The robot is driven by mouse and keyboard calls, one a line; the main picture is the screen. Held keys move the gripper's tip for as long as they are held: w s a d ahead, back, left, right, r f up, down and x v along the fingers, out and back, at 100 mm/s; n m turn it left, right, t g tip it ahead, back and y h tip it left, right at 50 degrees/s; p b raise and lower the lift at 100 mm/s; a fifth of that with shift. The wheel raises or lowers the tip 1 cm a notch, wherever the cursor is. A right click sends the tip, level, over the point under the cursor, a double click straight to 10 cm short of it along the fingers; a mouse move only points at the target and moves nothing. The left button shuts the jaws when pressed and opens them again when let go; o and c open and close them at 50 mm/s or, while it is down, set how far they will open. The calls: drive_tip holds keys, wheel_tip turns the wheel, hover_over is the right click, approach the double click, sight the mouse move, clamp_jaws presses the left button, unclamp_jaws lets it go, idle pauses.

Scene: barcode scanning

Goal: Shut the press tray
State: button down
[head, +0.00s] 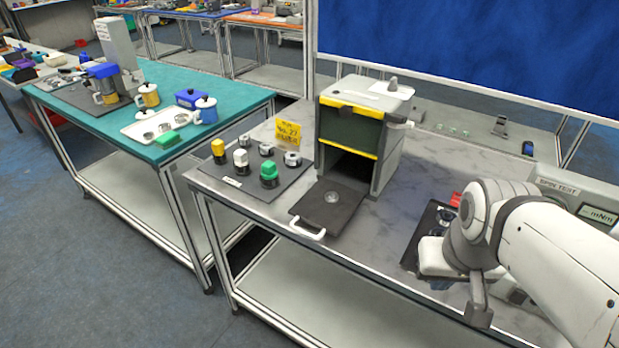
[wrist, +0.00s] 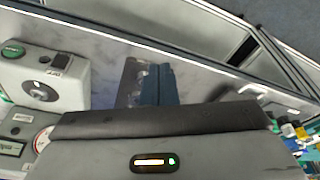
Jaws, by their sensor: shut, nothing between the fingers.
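The press (head: 365,128) is a grey-white box with yellow trim and a dark front, standing on the marbled bench. Its dark tray (head: 315,208) is pulled out at the front, with a white handle (head: 307,229) at its outer edge. A small round clear or metallic piece (head: 332,197) lies on the tray. My gripper (head: 478,306) hangs well to the right of the tray, near the bench's front edge, apart from it. In the wrist view the fingers (wrist: 150,86) are together and empty over the grey bench top; neither press nor tray can be made out there.
A dark mat (head: 262,192) with several capped parts lies left of the tray, with a yellow sign (head: 288,133) behind. A spin test unit (head: 575,195) and a dark tray of parts (head: 418,246) are near my arm. Bare bench lies between press and arm.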

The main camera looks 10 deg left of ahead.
drive_tip(key=w+a+n+b, duration=0.3)
drive_tip(key=w+a+n, duration=0.7)
drive_tip(key=a+n, duration=0.45)
drive_tip(key=w+a+f+n+h+b, duration=0.1)
drive_tip(key=a+f+n, duration=0.1)
drive_tip(key=a+n, duration=0.6)
drive_tip(key=w+a+f+n+b, duration=0.1)
drive_tip(key=a+f+n+b, duration=0.1)
drive_tip(key=a+n, duration=0.65)
drive_tip(key=w+f, duration=0.2)
drive_tip(key=f, duration=0.1)
drive_tip(key=w+d+f, duration=0.1)
drive_tip(key=f, duration=0.1)
drive_tip(key=w+f, duration=0.2)
drive_tip(key=f, duration=0.1)
drive_tip(key=shift+w+d+f+p, duration=0.3)
drive_tip(key=shift+w+d+p, duration=0.05)
drive_tip(key=shift+d, duration=0.05)
